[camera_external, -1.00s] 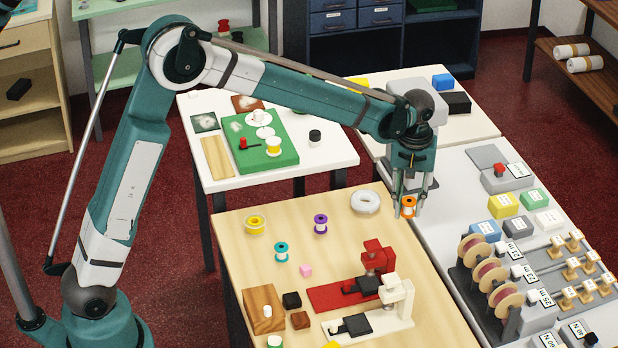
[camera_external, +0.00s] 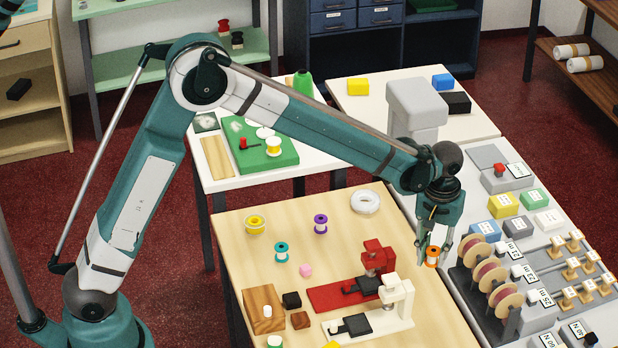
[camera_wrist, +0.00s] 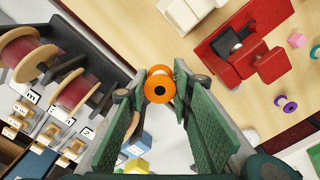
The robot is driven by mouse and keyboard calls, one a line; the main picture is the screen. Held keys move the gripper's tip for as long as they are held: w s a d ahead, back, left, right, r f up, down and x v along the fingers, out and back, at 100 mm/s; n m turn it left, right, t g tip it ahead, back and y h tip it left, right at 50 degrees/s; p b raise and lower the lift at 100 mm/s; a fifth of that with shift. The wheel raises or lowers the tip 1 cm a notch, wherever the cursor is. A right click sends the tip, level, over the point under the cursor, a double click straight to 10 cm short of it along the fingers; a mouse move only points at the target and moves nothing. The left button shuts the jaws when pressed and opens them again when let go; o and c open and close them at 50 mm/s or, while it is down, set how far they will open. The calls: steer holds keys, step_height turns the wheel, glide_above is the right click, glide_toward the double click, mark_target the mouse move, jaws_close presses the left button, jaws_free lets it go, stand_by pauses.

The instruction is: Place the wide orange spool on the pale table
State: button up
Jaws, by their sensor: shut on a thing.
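My gripper (camera_external: 434,250) is shut on the orange spool (camera_external: 432,257), which has a white core. In the wrist view the spool (camera_wrist: 160,88) sits between the fingertips, its round orange end with a dark centre hole facing the camera. In the external view it appears near the right edge of the pale wooden table (camera_external: 375,235), by the gap to the grey counter; its exact height is hard to tell.
Red (camera_external: 377,258) and white (camera_external: 397,292) presses stand on the wooden table. Large reels (camera_external: 487,251) stand on the counter. A white table (camera_external: 222,184) is behind.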

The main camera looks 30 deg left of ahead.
mark_target(431, 265)
steer(key=shift+f, duration=2)
steer(key=shift+f, duration=0.1)
steer(key=shift+f+b, duration=0.35)
steer(key=shift+f, duration=2.7)
steer(key=shift+f, duration=1.85)
steer(key=shift+f+b, duration=0.2)
steer(key=shift+b, duration=0.2)
steer(key=o, duration=0.5)
steer(key=shift+o, duration=1.2)
